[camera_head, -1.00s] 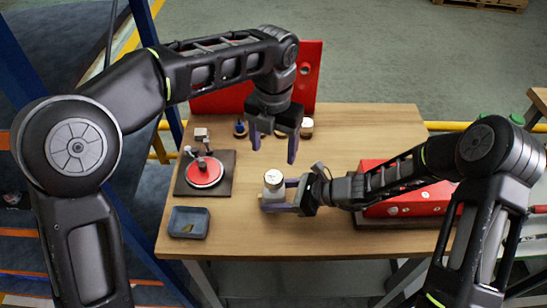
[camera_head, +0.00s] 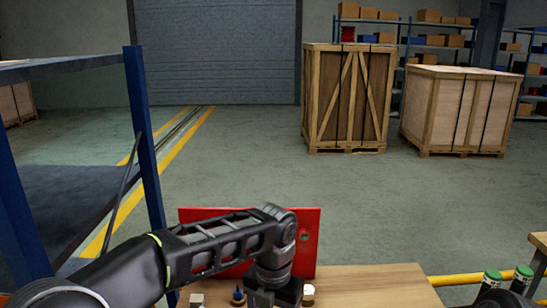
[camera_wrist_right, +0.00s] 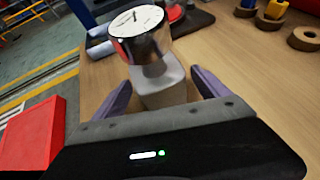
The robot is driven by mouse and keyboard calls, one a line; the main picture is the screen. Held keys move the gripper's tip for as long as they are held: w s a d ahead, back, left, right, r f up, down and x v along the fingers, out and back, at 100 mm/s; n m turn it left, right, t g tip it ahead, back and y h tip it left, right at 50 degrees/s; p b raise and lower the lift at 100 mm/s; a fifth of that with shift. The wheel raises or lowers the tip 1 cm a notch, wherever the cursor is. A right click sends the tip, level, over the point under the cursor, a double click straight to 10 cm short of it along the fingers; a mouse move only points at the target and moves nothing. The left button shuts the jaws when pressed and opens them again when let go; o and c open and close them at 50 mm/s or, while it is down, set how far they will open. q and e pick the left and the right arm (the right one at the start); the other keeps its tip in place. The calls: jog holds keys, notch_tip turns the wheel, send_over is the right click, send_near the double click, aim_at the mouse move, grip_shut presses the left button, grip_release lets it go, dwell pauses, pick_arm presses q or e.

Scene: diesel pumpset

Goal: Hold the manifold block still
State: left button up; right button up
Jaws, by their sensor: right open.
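The manifold block (camera_wrist_right: 165,90) is a pale grey block on the wooden table, topped by a round silver gauge (camera_wrist_right: 136,20) with a white dial. In the right wrist view my right gripper (camera_wrist_right: 162,78) is open, with one purple-grey finger on each side of the block. Gaps show between the fingers and the block; the lower part of the block is hidden by the gripper body. In the head view only the upper body of my left gripper (camera_head: 274,292) shows at the bottom edge; its fingers are out of frame. The head view does not show the block.
A red upright panel (camera_head: 308,245) stands at the table's (camera_head: 375,280) back edge. In the right wrist view a red box (camera_wrist_right: 28,135) is at the left, and ring-shaped parts (camera_wrist_right: 304,38) lie at upper right. Wooden crates (camera_head: 348,100) stand far off on the floor.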

jog(key=v, duration=1.1)
jog(key=shift+d, duration=0.15)
jog(key=shift+s+d+r, duration=0.15)
jog(key=shift+d+r, duration=0.05)
jog(key=shift+d, duration=0.1)
